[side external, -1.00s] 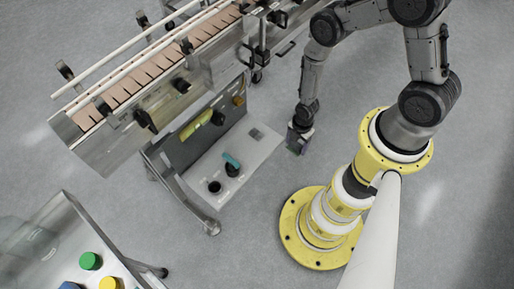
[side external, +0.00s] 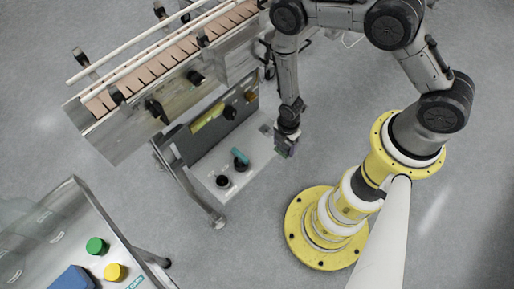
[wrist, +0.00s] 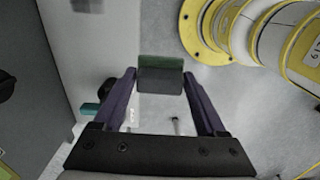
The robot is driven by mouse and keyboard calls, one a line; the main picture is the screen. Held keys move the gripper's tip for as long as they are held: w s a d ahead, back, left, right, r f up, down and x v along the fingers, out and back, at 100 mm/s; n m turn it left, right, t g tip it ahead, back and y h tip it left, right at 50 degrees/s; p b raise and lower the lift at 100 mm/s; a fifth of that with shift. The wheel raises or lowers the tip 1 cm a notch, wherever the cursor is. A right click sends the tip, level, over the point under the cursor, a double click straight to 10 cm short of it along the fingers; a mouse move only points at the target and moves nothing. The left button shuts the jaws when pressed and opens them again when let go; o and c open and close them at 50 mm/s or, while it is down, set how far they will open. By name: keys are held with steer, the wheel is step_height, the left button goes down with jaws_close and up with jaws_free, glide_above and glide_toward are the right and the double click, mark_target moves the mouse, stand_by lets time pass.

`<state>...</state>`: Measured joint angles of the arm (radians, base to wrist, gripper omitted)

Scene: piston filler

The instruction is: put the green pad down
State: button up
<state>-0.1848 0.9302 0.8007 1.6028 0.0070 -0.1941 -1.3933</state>
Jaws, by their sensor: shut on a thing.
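The green pad (wrist: 160,62) shows in the wrist view as a dark green strip with a grey block (wrist: 160,79) on its near side. My gripper (wrist: 160,80) is shut on it, with a purple finger on either side. In the side external view my gripper (side external: 286,138) points down, and the pad (side external: 284,152) shows small and dark at its tip. They are over or beside the right edge of the light panel (side external: 257,152); the exact height above it cannot be told.
The panel carries a teal-handled knob (side external: 240,158), a black knob (side external: 222,181) and a grey square patch (side external: 266,129). A conveyor (side external: 150,80) stands behind. My yellow base is to the right. A table with a green button (side external: 96,246) and yellow button (side external: 115,272) is lower left.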

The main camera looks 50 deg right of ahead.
steer(key=w+f, duration=0.2)
steer(key=w, duration=0.1)
steer(key=w+a+f, duration=0.1)
steer(key=w+f, duration=0.2)
steer(key=w, duration=0.1)
steer(key=w+a+f, duration=0.1)
steer(key=w+f, duration=0.2)
steer(key=w, duration=0.1)
steer(key=shift+f, duration=1.9)
steer(key=shift+f, duration=0.1)
steer(key=o, duration=1.2)
steer(key=shift+o, duration=0.2)
step_height(320, 180, up, 12)
steer(key=shift+r, duration=0.2)
